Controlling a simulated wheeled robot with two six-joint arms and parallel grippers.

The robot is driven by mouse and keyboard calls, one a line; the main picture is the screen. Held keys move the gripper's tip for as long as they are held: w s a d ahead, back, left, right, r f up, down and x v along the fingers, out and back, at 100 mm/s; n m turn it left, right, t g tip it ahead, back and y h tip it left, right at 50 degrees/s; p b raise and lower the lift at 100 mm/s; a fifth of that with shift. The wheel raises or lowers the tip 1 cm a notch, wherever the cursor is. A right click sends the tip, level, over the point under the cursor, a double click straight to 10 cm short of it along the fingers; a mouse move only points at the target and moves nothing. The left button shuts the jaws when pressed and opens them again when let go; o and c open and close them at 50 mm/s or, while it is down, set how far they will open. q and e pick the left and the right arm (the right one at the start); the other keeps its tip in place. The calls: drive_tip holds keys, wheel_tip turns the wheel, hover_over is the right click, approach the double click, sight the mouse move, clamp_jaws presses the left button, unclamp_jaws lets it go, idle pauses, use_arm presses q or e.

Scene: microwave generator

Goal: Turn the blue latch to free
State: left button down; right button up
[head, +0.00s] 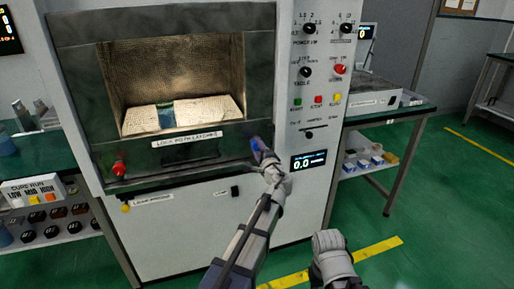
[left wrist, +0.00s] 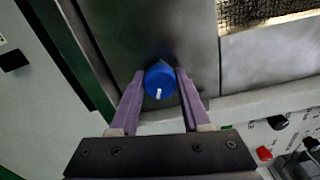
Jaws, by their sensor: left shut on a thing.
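The blue latch (head: 257,143) is a small round knob at the lower right corner of the microwave generator's dark door frame (head: 75,90). In the left wrist view the blue latch (left wrist: 159,76) sits between the two purple fingers of my left gripper (left wrist: 160,88), with a white mark on its face pointing down in the picture. My left gripper (head: 262,152) is shut on the latch and hides part of it in the head view. A red latch (head: 119,169) is at the frame's lower left. My right arm's end (head: 331,257) shows at the bottom; its fingers cannot be made out.
A control panel with knobs and a small display (head: 308,161) is right of the door. A side table (head: 400,112) stands at the right, and shelves at the left. Green floor is clear at the right.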

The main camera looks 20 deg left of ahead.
use_arm(q)
drive_tip(key=m, duration=0.6)
drive_tip(key=shift+m, duration=0.4)
idle(0.4)
drive_tip(key=shift+c, duration=1.8)
unclamp_jaws()
drive_tip(key=v, duration=0.7)
drive_tip(key=shift+s+d, duration=0.25)
drive_tip(key=shift+s, duration=0.1)
